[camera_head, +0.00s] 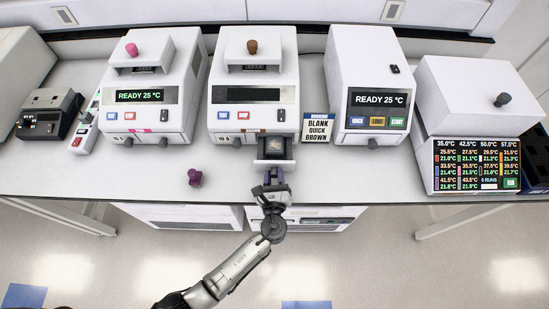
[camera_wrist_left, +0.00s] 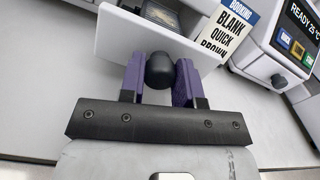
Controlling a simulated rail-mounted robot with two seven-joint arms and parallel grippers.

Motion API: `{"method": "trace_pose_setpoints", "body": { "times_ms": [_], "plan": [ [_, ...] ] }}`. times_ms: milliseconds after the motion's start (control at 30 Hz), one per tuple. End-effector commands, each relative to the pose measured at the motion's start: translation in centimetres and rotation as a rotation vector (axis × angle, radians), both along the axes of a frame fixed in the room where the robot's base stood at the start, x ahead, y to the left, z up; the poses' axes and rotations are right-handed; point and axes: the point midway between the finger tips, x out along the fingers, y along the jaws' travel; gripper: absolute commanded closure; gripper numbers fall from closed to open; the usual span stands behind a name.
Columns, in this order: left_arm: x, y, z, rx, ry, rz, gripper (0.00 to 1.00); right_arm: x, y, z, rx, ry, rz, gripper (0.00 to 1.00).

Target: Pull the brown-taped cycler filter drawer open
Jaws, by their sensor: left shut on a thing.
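In the left wrist view the white drawer front (camera_wrist_left: 120,38) carries a round black knob (camera_wrist_left: 160,70). My left gripper (camera_head: 273,180) is in front of the drawer, and its purple fingers (camera_wrist_left: 160,82) are shut on the knob from both sides. My right gripper is not in view.
A booking card (camera_head: 318,127) reading "BLANK QUICK BROWN" stands right of the drawer. A pink-knobbed cycler (camera_head: 120,110) is at left and another cycler (camera_head: 375,75) at right. A small purple object (camera_head: 195,177) stands near the bench's front edge.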

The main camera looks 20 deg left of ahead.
Motion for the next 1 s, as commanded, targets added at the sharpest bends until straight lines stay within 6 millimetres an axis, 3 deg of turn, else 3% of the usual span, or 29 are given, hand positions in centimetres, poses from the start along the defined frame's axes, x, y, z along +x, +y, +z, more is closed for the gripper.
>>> {"method": "trace_pose_setpoints", "body": {
  "times_ms": [367,400,600,1000],
  "plan": [
    [-0.49,-0.2,0.01,-0.001,0.0,0.0,1.0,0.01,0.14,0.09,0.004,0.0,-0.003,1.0],
    [-0.49,-0.2,0.01,-0.002,-0.001,0.0,0.66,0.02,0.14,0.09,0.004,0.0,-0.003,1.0],
    [-0.47,-0.19,0.0,-0.001,0.0,0.0,0.46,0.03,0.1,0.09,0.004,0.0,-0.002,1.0],
    [-1.33,-0.5,-0.13,-0.002,0.001,-0.001,0.44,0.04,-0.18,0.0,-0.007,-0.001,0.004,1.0]
  ]
}}
